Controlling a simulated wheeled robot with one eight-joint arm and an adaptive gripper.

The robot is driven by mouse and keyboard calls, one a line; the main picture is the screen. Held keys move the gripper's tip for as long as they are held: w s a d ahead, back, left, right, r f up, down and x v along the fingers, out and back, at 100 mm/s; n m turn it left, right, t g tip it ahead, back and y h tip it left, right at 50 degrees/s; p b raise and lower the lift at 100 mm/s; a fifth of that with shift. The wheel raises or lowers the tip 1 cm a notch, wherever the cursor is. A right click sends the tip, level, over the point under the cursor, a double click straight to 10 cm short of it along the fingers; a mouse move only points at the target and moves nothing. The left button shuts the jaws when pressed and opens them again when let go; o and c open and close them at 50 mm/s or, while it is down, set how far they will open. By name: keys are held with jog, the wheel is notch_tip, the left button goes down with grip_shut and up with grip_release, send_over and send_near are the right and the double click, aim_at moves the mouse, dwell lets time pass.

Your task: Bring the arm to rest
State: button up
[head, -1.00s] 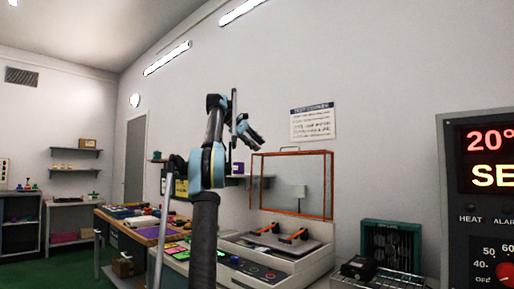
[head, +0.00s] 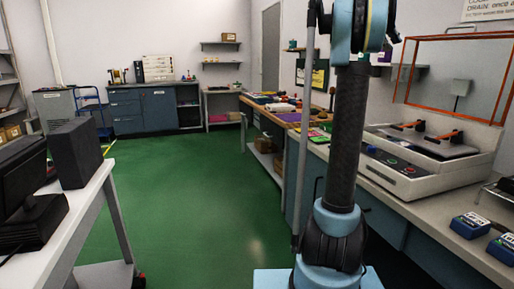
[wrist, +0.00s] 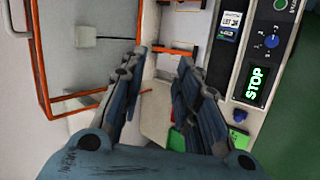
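My arm stands upright right of centre in the head view, and its upper part runs out of the top of the frame. My gripper is not in the head view. In the wrist view my gripper (wrist: 158,68) has its two dark fingers spread apart, with nothing between them. Beyond the fingers lies the test machine with an orange-framed guard (wrist: 40,62), a lit green STOP display (wrist: 256,84) and a blue knob (wrist: 271,41). No contact between the fingers and the machine shows.
The pale machine (head: 400,180) stands on the right bench, with blue boxes (head: 469,225) nearer me. A cluttered workbench (head: 262,110) stands beyond. A white table (head: 75,215) with a dark monitor is at left. The green floor (head: 190,190) between is clear.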

jog(key=s+a+f+t+y, duration=0.1)
jog(key=s+a+f, duration=0.3)
jog(key=a+f, duration=0.3)
jog(key=s+a+f+y, duration=0.1)
jog(key=s+a+f, duration=0.4)
jog(key=f, duration=0.3)
jog(key=s+a+f+t+y, duration=0.1)
jog(key=s+a+f+y, duration=0.1)
jog(key=s+a+f, duration=0.4)
jog(key=s+a+f+y, duration=0.1)
jog(key=s+a+f, duration=0.4)
jog(key=f, duration=0.6)
jog(key=s+a+f+y, duration=0.1)
jog(key=s+a+f, duration=0.4)
jog(key=f, duration=0.7)
jog(key=s+a+f+m+y, duration=0.1)
jog(key=s+a+f+y, duration=0.1)
jog(key=s+a+f, duration=0.3)
jog(key=s+f, duration=0.3)
jog(key=f, duration=0.4)
jog(key=shift+a+t, duration=0.3)
jog(key=shift+t, duration=0.1)
jog(key=shift+a, duration=0.1)
